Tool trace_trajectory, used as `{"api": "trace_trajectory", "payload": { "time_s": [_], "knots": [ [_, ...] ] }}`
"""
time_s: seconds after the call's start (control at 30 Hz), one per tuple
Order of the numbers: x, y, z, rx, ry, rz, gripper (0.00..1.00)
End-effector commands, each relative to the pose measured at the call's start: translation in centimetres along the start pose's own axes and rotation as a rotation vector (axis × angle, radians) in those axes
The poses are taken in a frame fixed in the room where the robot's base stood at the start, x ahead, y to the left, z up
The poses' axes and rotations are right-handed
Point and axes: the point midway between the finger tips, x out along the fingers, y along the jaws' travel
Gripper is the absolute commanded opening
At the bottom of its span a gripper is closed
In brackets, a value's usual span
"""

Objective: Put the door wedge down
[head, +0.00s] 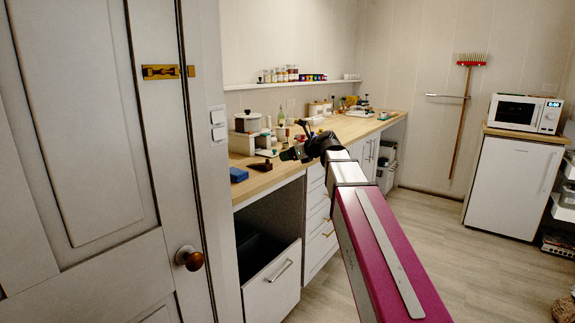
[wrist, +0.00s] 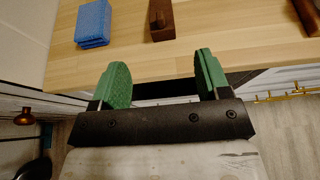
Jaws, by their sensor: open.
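The door wedge, a dark brown block (head: 261,165), lies on the wooden counter (wrist: 140,62) near its front edge. It also shows in the wrist view (wrist: 161,20) at the top, cut off by the frame edge. My gripper (head: 292,153) is open, with nothing between its green pads; in the wrist view its fingertips (wrist: 160,78) are apart, on the near side of the wedge and not touching it. The wedge lies beyond the gap between the fingers.
A blue sponge-like block (head: 238,175) lies left of the wedge. A drawer (head: 272,285) is pulled out below the counter. A door (head: 80,130) fills the left.

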Motion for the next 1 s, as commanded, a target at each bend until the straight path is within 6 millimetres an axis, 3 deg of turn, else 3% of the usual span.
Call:
{"api": "trace_trajectory", "payload": {
  "time_s": [0.23, 0.37, 0.67, 0.8, 1.0],
  "knots": [
    [-0.2, 0.1, -0.7, -0.022, 0.012, 0.0, 0.7],
    [0.3, 0.4, -4.2, -0.143, 0.081, 0.001, 0.7],
    [0.7, 2.4, -20.0, -0.736, 0.396, 0.137, 0.7],
    [-0.3, 4.0, -27.8, -1.042, 0.536, 0.301, 0.7],
    [-3.0, 6.8, -37.9, -1.451, 0.664, 0.638, 0.7]
  ]
}}
